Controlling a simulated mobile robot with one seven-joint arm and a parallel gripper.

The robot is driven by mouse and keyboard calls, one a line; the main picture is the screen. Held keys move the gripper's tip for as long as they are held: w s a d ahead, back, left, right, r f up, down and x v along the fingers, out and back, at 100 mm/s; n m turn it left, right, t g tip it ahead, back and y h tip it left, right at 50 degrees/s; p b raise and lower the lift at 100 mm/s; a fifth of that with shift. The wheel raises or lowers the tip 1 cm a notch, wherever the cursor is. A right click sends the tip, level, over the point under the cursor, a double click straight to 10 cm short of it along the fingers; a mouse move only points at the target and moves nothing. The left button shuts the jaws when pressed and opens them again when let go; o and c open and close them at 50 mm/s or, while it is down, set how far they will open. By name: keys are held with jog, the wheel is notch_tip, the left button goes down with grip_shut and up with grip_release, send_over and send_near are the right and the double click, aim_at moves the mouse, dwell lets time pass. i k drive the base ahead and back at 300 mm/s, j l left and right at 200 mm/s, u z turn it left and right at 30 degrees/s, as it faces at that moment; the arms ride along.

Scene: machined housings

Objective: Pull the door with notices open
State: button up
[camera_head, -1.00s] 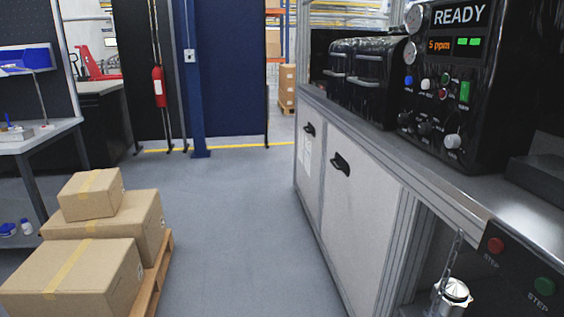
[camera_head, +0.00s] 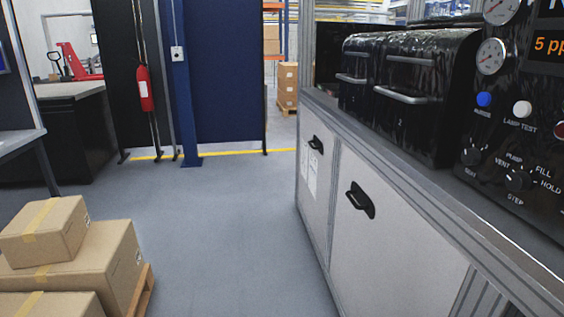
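The door with notices (camera_head: 314,186) is the farther, narrower of two pale cabinet doors under the workbench on the right. White sheets (camera_head: 311,170) are stuck on it, and a black handle (camera_head: 316,145) sits near its top. It looks shut. The nearer, wider pale door (camera_head: 390,235) has its own black handle (camera_head: 361,200) and shows no notices; it also looks shut. My gripper is not in view.
Stacked cardboard boxes (camera_head: 70,255) on a wooden pallet (camera_head: 143,293) stand at the lower left. Black machines (camera_head: 415,95) with grey handles and a control panel (camera_head: 510,120) sit on the bench. The grey floor between pallet and cabinet is clear.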

aim_at(316, 139)
jog(key=i, duration=1.05)
jog(key=i+z, duration=0.1)
jog(key=i, duration=0.95)
jog(key=i+j, duration=0.15)
jog(key=i, duration=0.9)
